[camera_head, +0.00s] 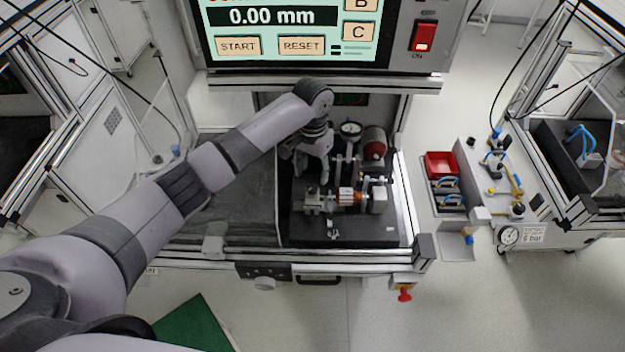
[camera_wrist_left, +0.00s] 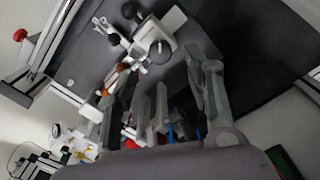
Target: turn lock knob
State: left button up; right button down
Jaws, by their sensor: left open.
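The test fixture (camera_head: 345,200) stands on a dark plate inside the bench, with a copper-coloured stator part (camera_head: 347,196) and a dial gauge (camera_head: 350,129). My left gripper (camera_head: 314,165) comes down from above at the fixture's left rear. In the left wrist view my gripper (camera_wrist_left: 160,90) has its fingers spread, with nothing clearly held between them. I cannot tell which one is the lock knob. My right gripper is not in view.
A screen (camera_head: 285,35) reading 0.00 mm hangs above the bench. A red motor-like cylinder (camera_head: 374,143) stands at the fixture's right rear. A red emergency button (camera_head: 404,295) sits at the front edge. The grey surface (camera_head: 235,195) left of the plate is clear.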

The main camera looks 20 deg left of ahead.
aim_at(312, 186)
pick_arm(q)
notch_tip(312, 186, up, 6)
jog(key=shift+r, duration=0.25)
dwell(0.4)
